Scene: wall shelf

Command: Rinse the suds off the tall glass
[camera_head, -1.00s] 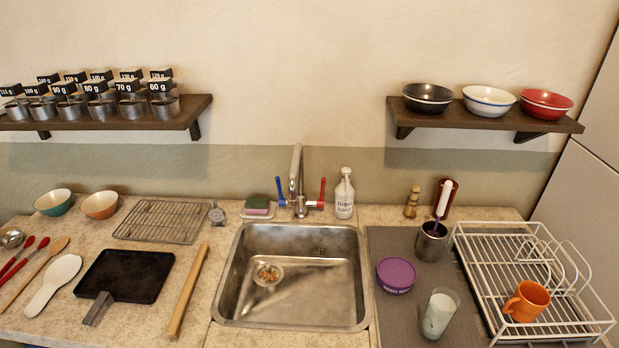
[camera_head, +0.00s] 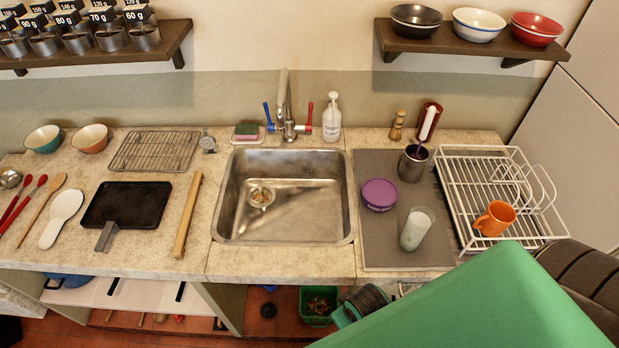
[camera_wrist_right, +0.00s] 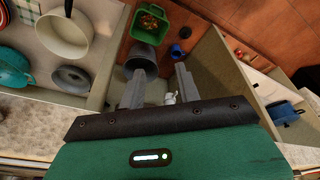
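The tall glass (camera_head: 416,230) stands upright on the grey mat (camera_head: 385,253) to the right of the sink, with whitish suds showing in it. The sink (camera_head: 283,205) looks empty, with a drain basket at its left. The tap (camera_head: 284,108) stands behind it, with a blue handle (camera_head: 268,115) and a red handle (camera_head: 309,113); no water is seen running. My right gripper (camera_wrist_right: 160,88) shows two separated fingers with nothing between them, over the area below the counter. My green right arm fills the lower right of the head view. My left gripper is out of view.
A purple tub (camera_head: 379,195) and a steel utensil cup (camera_head: 412,163) stand near the glass. A white dish rack (camera_head: 450,155) with an orange mug (camera_head: 494,218) is to the right. A soap bottle (camera_head: 331,118) stands behind the sink. A green bin (camera_head: 318,303) sits below.

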